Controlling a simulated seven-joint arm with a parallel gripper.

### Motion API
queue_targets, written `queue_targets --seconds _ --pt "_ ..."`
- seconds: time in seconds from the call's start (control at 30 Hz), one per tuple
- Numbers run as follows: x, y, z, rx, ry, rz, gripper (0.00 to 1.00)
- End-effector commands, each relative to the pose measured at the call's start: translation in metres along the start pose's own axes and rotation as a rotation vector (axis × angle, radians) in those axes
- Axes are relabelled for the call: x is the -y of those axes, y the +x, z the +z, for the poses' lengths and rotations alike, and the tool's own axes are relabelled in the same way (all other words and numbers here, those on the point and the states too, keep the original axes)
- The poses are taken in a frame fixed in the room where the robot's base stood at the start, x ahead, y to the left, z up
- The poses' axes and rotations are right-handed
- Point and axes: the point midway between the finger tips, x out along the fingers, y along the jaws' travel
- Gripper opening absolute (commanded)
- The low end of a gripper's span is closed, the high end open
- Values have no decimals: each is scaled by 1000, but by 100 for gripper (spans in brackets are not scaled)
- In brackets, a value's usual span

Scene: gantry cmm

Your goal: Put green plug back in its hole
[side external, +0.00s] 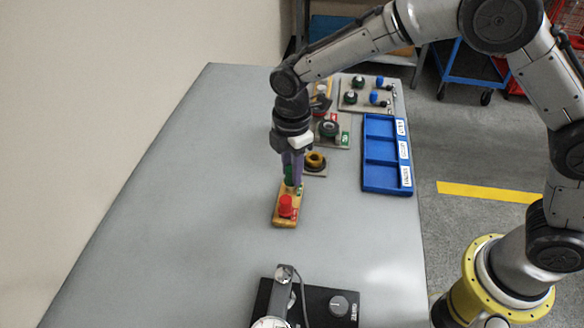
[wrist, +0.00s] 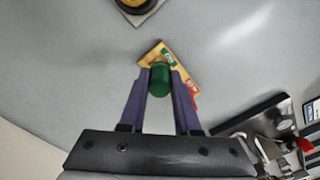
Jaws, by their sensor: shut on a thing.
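The green plug (wrist: 160,77) is between the two purple fingers of my gripper (wrist: 159,72), which is shut on it. In the side view, a sliver of the green plug (side external: 288,174) shows between the fingers of my gripper (side external: 292,178). A yellow wooden block (side external: 283,222) lies under the fingertips, with a red plug (side external: 286,205) standing at its near end. The block (wrist: 149,54) also shows behind the green plug in the wrist view, with a green label and a red label. The gripper hides the block's far end, and I cannot tell whether the green plug touches its hole.
A blue compartment tray (side external: 380,184) lies to the right. A yellow ring (side external: 315,160) on a base and a board with green and blue knobs (side external: 366,95) stand behind. A black device (side external: 338,305) is at the near edge. The table's left side is clear.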

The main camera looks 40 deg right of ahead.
Motion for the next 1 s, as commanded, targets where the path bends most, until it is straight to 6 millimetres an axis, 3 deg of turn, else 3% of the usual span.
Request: queue_targets --seconds 1.0 --pt "0 11 0 0 0 0 0"
